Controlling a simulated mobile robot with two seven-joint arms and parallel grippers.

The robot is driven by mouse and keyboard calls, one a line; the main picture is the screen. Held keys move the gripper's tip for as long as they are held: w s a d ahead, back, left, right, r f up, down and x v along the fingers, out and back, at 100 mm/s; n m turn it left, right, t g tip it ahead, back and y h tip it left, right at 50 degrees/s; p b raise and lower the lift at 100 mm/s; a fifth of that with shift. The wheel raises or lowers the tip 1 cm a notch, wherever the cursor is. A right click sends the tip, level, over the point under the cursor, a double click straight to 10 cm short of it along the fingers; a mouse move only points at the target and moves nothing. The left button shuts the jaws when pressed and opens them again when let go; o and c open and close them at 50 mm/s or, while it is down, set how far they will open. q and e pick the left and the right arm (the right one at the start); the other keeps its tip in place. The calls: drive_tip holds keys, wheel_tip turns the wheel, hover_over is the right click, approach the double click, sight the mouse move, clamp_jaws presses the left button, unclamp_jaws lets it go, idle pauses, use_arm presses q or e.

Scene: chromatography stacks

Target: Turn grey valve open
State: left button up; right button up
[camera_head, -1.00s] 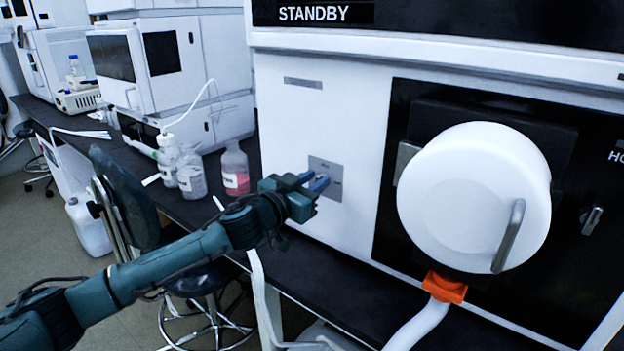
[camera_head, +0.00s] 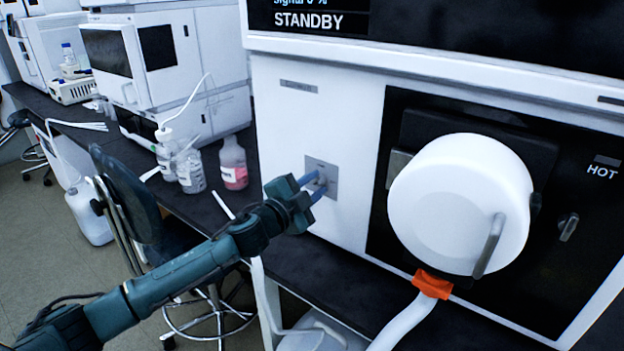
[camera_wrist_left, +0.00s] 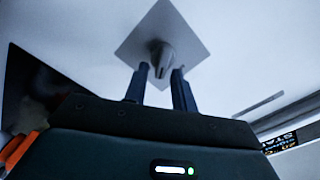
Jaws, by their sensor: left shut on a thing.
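The grey valve (camera_head: 321,181) is a small lever on a square grey plate (camera_head: 333,173) on the white front panel of the instrument. My left gripper (camera_head: 315,186) reaches it from the left, with its blue fingers at the plate. The fingers hide part of the valve in the head view. My right gripper is not in view.
A big white round cover (camera_head: 455,205) with a metal handle stands out to the right, above an orange clamp (camera_head: 432,284) and white hose. Several bottles, including one with pink liquid (camera_head: 233,165), stand left on the dark bench. A stool (camera_head: 130,205) is below left.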

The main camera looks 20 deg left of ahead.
use_arm(q)
drive_tip(key=m, duration=0.2)
drive_tip(key=shift+d+f+m+p, duration=0.1)
drive_tip(key=shift+f+m+p, duration=0.05)
drive_tip(key=shift+m+p, duration=0.25)
drive_tip(key=m, duration=0.2)
drive_tip(key=shift+f+m, duration=0.2)
drive_tip(key=shift+m, duration=0.2)
drive_tip(key=shift+f+m+p, duration=0.1)
drive_tip(key=shift+m+p, duration=0.2)
drive_tip(key=shift+m, duration=0.2)
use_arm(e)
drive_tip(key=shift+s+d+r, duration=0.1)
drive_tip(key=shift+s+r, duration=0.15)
use_arm(q)
clamp_jaws()
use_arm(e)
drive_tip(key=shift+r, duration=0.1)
use_arm(q)
drive_tip(key=o, duration=0.6)
unclamp_jaws()
drive_tip(key=shift+o, duration=0.2)
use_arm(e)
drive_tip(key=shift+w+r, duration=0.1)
use_arm(q)
drive_tip(key=shift+s, duration=0.1)
